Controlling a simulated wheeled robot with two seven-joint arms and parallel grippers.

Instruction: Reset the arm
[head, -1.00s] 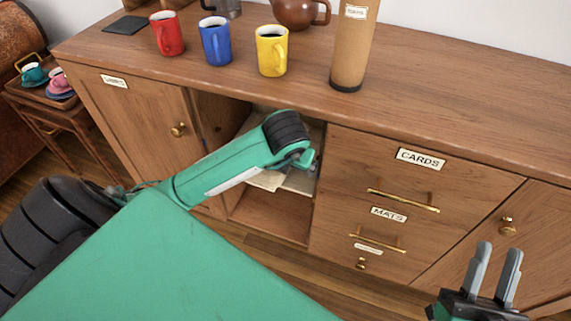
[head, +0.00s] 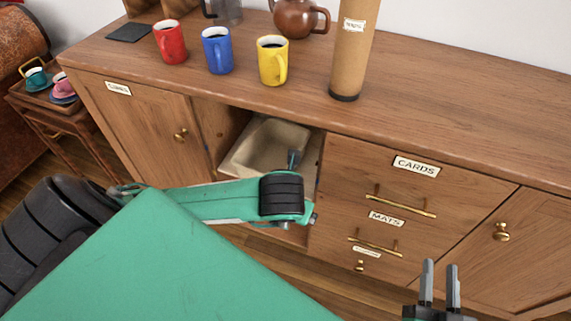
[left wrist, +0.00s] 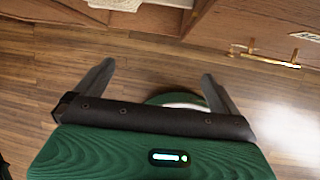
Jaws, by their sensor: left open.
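My left arm reaches in from the left of the head view, its wrist in front of the open compartment (head: 225,122) of the wooden cabinet. Only a bit of my left gripper (head: 293,160) shows there, beyond the wrist. My right gripper (head: 440,268) is at the lower right of the head view, in front of the cabinet. Its fingers are parted by a narrow gap and hold nothing.
A beige tray (head: 240,160) sits in the open compartment. Red (head: 171,43), blue (head: 217,52) and yellow (head: 273,62) mugs, a brown teapot (head: 297,18) and a tall cylinder (head: 354,50) stand on the cabinet top. Drawers with brass handles (head: 400,203) are to the right.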

